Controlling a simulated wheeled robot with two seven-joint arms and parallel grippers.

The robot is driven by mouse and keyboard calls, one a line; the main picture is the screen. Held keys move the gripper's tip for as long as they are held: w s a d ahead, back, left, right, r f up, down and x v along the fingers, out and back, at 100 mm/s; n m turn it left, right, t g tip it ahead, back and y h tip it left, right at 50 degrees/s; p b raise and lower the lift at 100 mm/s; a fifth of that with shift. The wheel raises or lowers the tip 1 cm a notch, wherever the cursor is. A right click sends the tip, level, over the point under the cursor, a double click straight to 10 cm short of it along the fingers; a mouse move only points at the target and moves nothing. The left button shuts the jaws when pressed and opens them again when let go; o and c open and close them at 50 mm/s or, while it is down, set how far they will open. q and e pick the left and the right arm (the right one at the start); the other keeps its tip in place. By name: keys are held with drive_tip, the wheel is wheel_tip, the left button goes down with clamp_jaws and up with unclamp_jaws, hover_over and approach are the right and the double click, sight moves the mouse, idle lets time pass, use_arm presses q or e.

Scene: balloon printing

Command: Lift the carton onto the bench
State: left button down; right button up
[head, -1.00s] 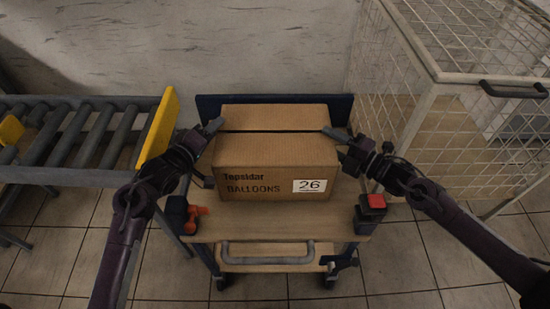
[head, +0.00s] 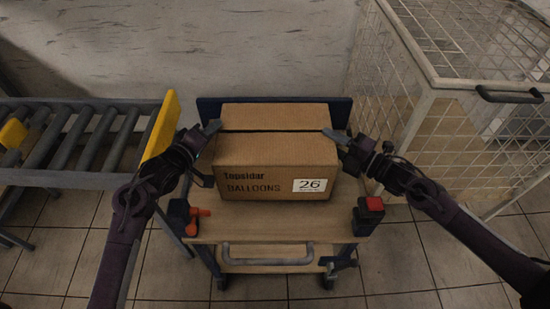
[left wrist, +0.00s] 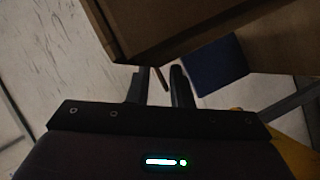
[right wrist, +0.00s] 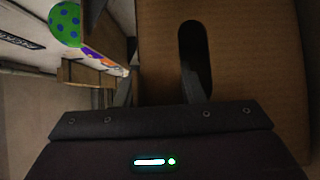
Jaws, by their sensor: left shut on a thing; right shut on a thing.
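The carton (head: 265,150) is a closed brown box with a dark strip along its top, printed "BALLOONS" and with a white "26" label. It sits level over the wooden top of a wheeled cart (head: 275,229); I cannot tell if it is slightly raised. My left gripper (head: 205,150) is shut on its left side and my right gripper (head: 341,150) on its right side. In the right wrist view one finger reaches into the dark hand slot of the carton (right wrist: 235,80).
A roller conveyor (head: 85,140) with yellow end pieces stands at the left. A wire cage (head: 450,110) with a black handle stands at the right. An orange-and-black tool (head: 190,215) and a red-topped device (head: 368,213) sit at the cart's front corners.

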wheel_tip(320, 180, up, 4)
drive_tip(key=p, duration=0.2)
drive_tip(key=shift+a+f+p, duration=0.1)
drive_tip(key=shift+a+p, duration=0.05)
drive_tip(key=shift+p, duration=0.2)
idle(0.5)
